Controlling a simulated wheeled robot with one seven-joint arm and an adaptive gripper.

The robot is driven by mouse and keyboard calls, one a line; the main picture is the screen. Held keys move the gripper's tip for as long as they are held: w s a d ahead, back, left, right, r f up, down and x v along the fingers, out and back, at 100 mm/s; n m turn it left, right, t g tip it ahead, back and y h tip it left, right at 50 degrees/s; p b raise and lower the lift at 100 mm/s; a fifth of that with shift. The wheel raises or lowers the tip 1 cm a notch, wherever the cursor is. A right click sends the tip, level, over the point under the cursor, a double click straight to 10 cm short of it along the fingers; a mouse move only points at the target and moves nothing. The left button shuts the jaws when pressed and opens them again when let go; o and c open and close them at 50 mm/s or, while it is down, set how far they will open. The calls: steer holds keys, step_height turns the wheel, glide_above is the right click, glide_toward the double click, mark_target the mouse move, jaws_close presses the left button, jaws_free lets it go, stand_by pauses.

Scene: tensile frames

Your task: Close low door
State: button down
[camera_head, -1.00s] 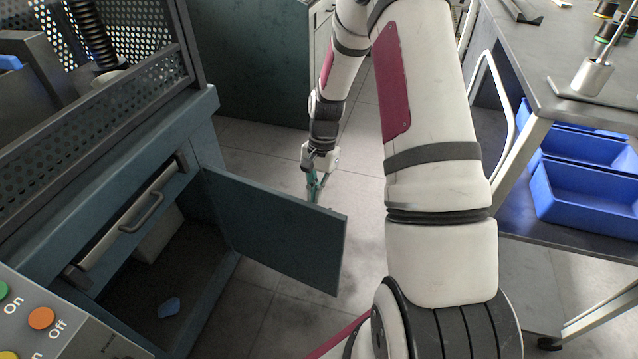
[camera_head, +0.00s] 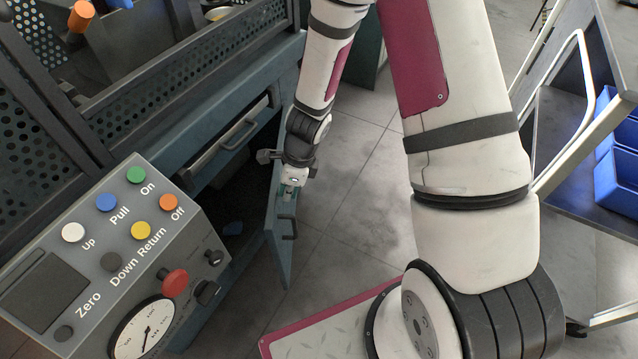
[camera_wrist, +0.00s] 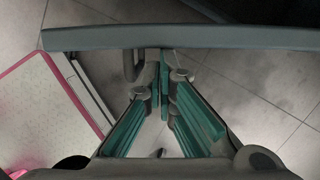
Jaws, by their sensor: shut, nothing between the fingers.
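The low door (camera_head: 279,226) is a teal panel on the front of the machine's lower cabinet. It stands partly open, seen nearly edge-on in the head view, with a dark handle (camera_head: 290,228) on its outer face. In the wrist view the door's edge (camera_wrist: 230,37) runs across the top, and the handle (camera_wrist: 131,65) shows left of the fingers. My gripper (camera_head: 287,192) is shut and empty, its fingers pointing down at the door's outer side. In the wrist view its teal fingertips (camera_wrist: 165,60) meet close to the door; I cannot tell if they touch it.
A control panel (camera_head: 115,255) with coloured buttons and a dial stands at the lower left. A drawer with a handle (camera_head: 238,134) sits above the cabinet opening. A bench with blue bins (camera_head: 618,150) is at the right. The floor (camera_head: 365,215) between is clear.

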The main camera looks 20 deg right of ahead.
steer(key=w+a+m+p, duration=0.4)
steer(key=w+a+p, duration=0.1)
steer(key=a, duration=0.5)
steer(key=shift+w+a+t+h+p, duration=0.3)
steer(key=shift+w+a+t+p, duration=0.05)
steer(key=shift+w+t+p, duration=0.1)
steer(key=shift+d, duration=0.1)
